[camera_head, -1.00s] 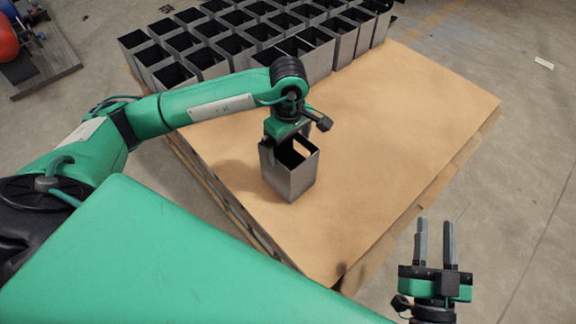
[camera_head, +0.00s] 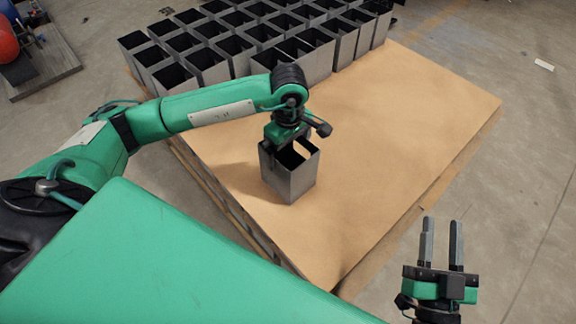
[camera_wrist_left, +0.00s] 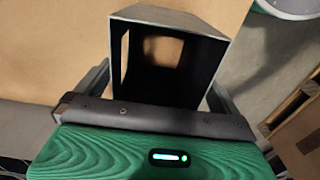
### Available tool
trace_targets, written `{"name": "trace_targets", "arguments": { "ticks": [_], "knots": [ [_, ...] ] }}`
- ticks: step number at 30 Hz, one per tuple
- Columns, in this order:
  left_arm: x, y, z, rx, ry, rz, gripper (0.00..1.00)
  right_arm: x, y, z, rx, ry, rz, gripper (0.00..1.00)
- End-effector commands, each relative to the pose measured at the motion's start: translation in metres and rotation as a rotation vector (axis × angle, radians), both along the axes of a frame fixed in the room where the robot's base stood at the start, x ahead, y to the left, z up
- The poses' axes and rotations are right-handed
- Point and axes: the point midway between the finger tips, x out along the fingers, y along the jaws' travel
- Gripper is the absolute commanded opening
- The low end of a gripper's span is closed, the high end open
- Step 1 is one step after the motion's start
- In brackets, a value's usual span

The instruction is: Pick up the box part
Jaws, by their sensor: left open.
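The box part (camera_head: 290,182) is a grey, open-topped metal box with a cutout in one wall. It stands upright and alone on the brown board, near its left edge. My left gripper (camera_head: 288,146) points down over its top in the head view. In the left wrist view the box part (camera_wrist_left: 170,22) lies between the two open fingers of my left gripper (camera_wrist_left: 160,85), one on each side, and the lower part of the box is hidden. My right gripper (camera_head: 441,245) is open and empty, off the board's right edge at the lower right.
The brown board (camera_head: 400,130) lies on a pallet and is clear right of the box. Several rows of similar grey boxes (camera_head: 205,65) stand at its back. A dark platform (camera_head: 45,60) with red and blue things sits at the far left.

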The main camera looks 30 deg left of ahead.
Motion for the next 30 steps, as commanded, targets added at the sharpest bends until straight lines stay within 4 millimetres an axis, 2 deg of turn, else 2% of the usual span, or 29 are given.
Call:
{"name": "trace_targets", "arguments": {
  "ticks": [10,20,21,30],
  "knots": [
    [-0.0001,0.0,-0.0006,0.0,0.0,0.0,0.98,0.0,0.0,-0.0011,0.0,0.0,0.0,0.36],
    [-0.0001,-0.0001,-0.0006,0.0,0.0,0.0,0.33,0.0,0.0,-0.0011,0.0,0.0,0.0,0.36],
    [0.0003,-0.0001,0.0003,0.0,-0.001,0.0,0.3,0.0,0.0,-0.0009,0.0,0.0,0.0,0.36],
    [0.0002,-0.0002,0.0016,0.0,-0.001,0.0,0.3,0.0,0.0,0.0012,0.0,0.0,0.0,0.36]
  ]
}}
